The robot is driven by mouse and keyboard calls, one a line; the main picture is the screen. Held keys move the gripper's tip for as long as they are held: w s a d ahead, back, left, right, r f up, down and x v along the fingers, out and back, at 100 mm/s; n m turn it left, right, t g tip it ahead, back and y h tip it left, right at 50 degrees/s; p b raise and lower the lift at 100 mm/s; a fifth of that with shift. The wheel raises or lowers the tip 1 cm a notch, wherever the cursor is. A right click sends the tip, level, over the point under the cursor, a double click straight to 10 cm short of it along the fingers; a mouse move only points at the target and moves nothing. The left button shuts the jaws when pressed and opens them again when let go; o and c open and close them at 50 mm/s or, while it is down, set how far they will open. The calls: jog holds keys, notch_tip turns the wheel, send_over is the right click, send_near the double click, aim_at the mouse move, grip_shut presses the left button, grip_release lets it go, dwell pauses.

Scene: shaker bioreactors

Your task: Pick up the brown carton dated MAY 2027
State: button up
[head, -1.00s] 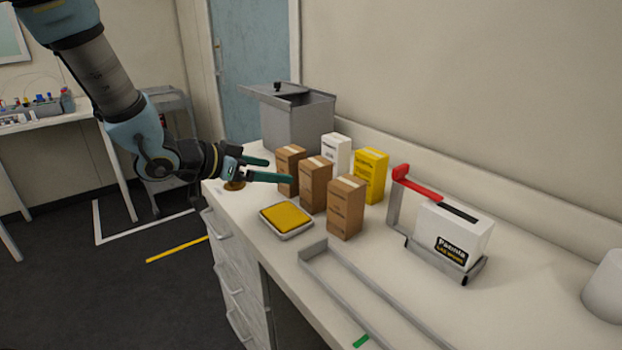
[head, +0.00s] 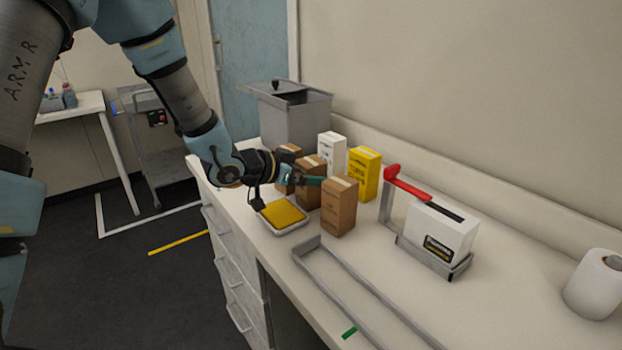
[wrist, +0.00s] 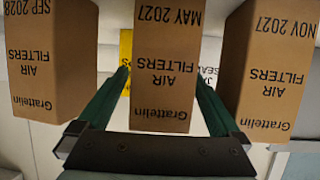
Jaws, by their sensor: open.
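The brown carton marked MAY 2027 (wrist: 165,65) is in the middle of the wrist view, its print upside down. It matches the middle of three brown cartons in the head view (head: 311,170), standing upright on the counter. My gripper (wrist: 163,82) is open, with one green finger on each side of this carton and a gap showing at both sides. In the head view my gripper (head: 304,181) is at the brown cartons and partly hides the middle one. The SEP 2028 carton (wrist: 45,60) is left and the NOV 2027 carton (wrist: 268,70) right in the wrist view.
Brown cartons stand close on both sides, the nearer one (head: 339,207) and the farther one (head: 288,152). Behind are a yellow carton (head: 364,174) and a white carton (head: 331,152). A yellow-topped tray (head: 283,215) lies in front. A grey bin (head: 295,120) stands behind.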

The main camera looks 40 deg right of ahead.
jog(key=shift+d+f, duration=0.3)
jog(key=shift+d, duration=0.35)
jog(key=shift+c, duration=0.4)
jog(key=c, duration=1.5)
